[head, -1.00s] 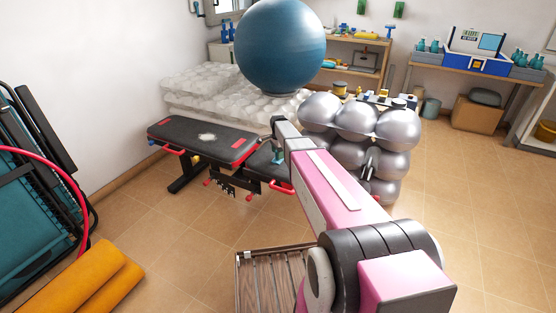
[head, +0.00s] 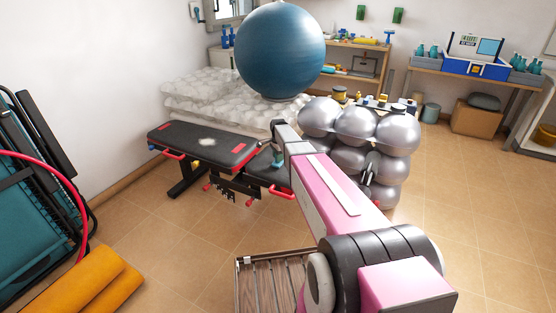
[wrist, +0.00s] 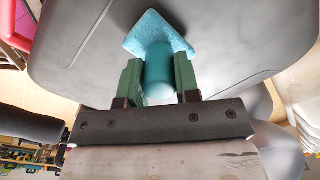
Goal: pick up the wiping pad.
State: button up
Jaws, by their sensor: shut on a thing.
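The wiping pad (wrist: 158,36) is a light blue, fuzzy, angular pad with a smooth teal round handle (wrist: 158,72). In the wrist view, my gripper (wrist: 158,66) has its two green fingers on either side of this handle and is shut on it. The pad lies beyond the fingertips, against the dark grey bench pad in the picture; I cannot tell whether it touches it. In the head view, the teal pad (head: 278,158) shows small at the end of my arm, over the right part of the black bench (head: 225,146). My arm partly hides that area.
A pale patch (head: 207,142) lies on the bench top. Silver balls (head: 388,133) are stacked right of my arm, close to it. A big blue ball (head: 280,50) rests behind on clear bumpy sheets (head: 190,90). Floor at right is open.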

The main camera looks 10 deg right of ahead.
notch_tip(320, 180, up, 3)
jog(key=shift+s+a+r, duration=0.1)
jog(key=shift+a+r, duration=0.05)
jog(key=s+a+r, duration=0.4)
jog(key=a+r, duration=0.2)
jog(key=a, duration=0.4)
jog(key=shift+s+r, duration=0.2)
jog(key=shift+s, duration=0.2)
jog(key=shift+a, duration=0.1)
jog(key=shift+o, duration=0.4)
